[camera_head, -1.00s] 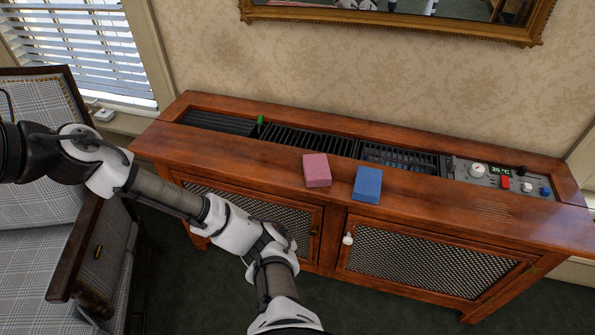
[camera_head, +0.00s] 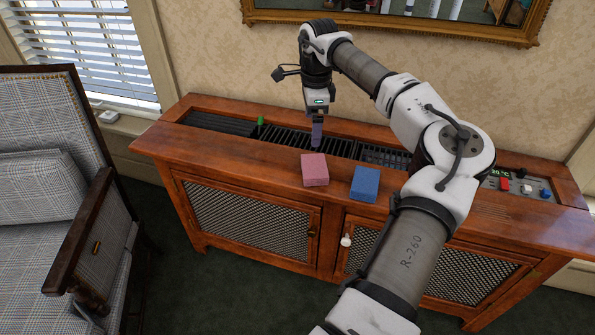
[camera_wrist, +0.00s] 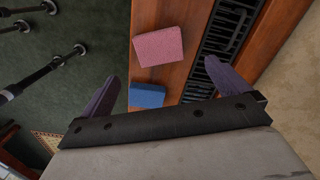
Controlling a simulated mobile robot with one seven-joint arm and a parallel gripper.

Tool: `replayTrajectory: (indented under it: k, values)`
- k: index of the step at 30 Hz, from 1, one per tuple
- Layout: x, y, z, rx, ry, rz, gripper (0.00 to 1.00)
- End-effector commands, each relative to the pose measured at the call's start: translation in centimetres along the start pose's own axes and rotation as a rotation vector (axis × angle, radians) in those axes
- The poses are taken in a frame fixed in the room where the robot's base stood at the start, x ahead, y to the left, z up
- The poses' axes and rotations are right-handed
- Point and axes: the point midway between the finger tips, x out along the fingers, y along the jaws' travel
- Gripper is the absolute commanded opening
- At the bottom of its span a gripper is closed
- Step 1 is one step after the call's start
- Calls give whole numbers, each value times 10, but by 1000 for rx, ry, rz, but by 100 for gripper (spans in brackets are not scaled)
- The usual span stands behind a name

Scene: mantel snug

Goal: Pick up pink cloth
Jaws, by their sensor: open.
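The pink cloth (camera_head: 315,169) is a folded block lying on the front ledge of the wooden cabinet. It also shows in the wrist view (camera_wrist: 158,46), ahead of the fingers. A blue cloth (camera_head: 365,184) lies just to its right, apart from it; it also shows in the wrist view (camera_wrist: 147,95). My gripper (camera_head: 316,135) hangs fingers down above the cabinet's grille, just behind the pink cloth. In the wrist view its two purple fingers (camera_wrist: 160,88) are wide apart with nothing held between them.
The wooden cabinet (camera_head: 240,158) has slotted grilles (camera_head: 290,138) along its top and a control panel (camera_head: 520,186) at right. A small green item (camera_head: 261,121) stands at the grille. A mirror frame (camera_head: 400,20) hangs above. A plaid armchair (camera_head: 50,190) stands at left.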

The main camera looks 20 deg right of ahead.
Motion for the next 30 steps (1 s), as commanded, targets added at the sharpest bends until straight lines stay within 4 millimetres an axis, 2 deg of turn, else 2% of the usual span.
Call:
replayTrajectory:
  k: [1, 4, 12, 15, 23, 30]
  values:
    - [-1, 1, -12, 13, 20, 3, 100]
    - [7, 2, -20, 19, 33, 9, 100]
    - [59, 3, -19, 17, 27, 9, 100]
    - [73, 3, -19, 17, 29, 8, 100]
    - [88, 3, -18, 17, 28, 7, 100]
    - [122, 6, -15, 18, 25, 8, 100]
